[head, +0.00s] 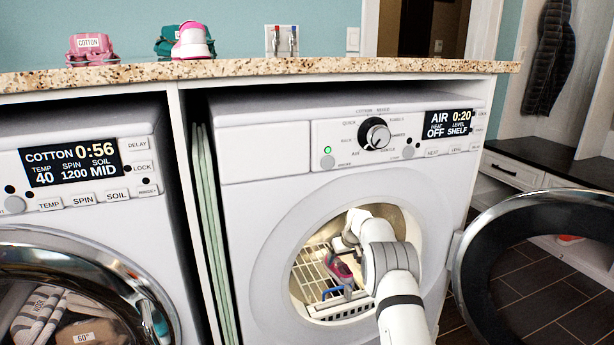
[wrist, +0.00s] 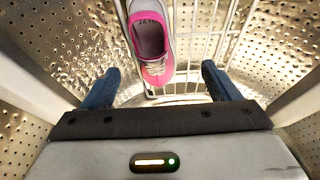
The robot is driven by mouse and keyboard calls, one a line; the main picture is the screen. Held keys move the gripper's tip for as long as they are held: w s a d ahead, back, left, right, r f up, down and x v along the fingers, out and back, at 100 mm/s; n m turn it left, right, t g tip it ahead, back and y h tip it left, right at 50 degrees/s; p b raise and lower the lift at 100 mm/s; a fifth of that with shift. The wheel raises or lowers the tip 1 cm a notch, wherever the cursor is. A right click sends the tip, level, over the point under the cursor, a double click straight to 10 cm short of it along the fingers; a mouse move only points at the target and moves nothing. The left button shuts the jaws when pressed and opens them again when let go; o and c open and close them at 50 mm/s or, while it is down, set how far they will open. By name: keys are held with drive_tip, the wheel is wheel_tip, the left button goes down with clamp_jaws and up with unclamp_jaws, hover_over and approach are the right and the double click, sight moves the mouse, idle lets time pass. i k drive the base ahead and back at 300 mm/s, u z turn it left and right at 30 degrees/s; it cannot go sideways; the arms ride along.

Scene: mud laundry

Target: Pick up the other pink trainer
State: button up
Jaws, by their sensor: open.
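A pink trainer (wrist: 148,38) with a white sole and pale laces lies on a white wire rack (wrist: 200,50) inside the dryer drum. It also shows through the dryer opening in the head view (head: 343,268). My gripper (wrist: 160,76) is inside the drum, open and empty, its blue fingertips spread apart. The trainer's toe points toward the gap between the fingertips, slightly left of its middle. Whether the fingertips reach beside the toe I cannot tell. Another pink and white trainer (head: 192,41) appears on the granite counter (head: 260,67), above the machines.
The dryer door (head: 468,262) stands open at the right. The round drum opening (head: 296,290) surrounds my arm closely. A washer (head: 85,180) stands at left. A pink container labelled COTTON (head: 90,52) and a teal one (head: 165,42) sit on the counter.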

sight(191, 44)
drive_tip(key=k, duration=0.9)
